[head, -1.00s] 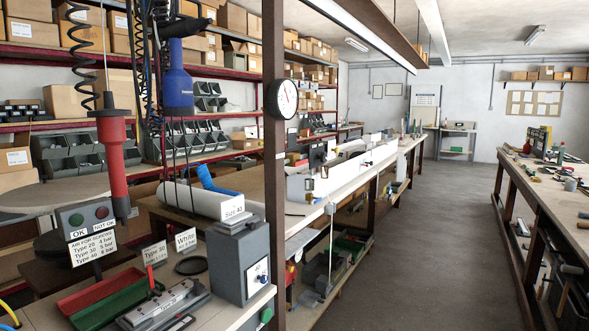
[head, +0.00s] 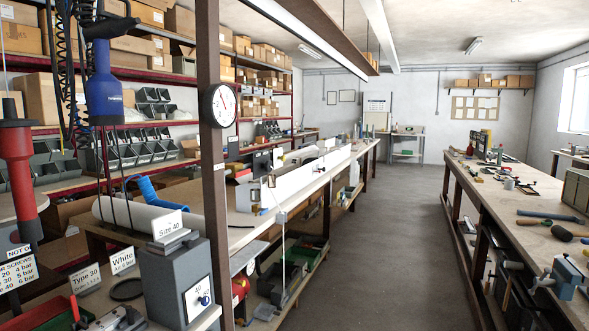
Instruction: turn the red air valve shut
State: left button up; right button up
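I cannot make out the red air valve for certain. A small red rounded part (head: 240,287) shows below the bench, just right of the brown post, partly hidden; I cannot tell what it is. A round white pressure gauge (head: 220,106) with a red needle is on the brown post (head: 208,150). A grey box (head: 178,280) with a dial plate stands on the bench left of the post. Neither of my grippers is in view.
The left bench (head: 262,222) runs away from me, carrying long white profiles. A red and black hanging tool (head: 18,175) and a blue one (head: 104,92) hang at left. The grey floor aisle (head: 375,250) is clear. A second bench (head: 520,200) with hand tools stands at right.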

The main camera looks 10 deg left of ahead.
aim_at(241, 173)
jog(key=u, duration=0.2)
jog(key=i, duration=1.1)
jog(key=u, duration=0.75)
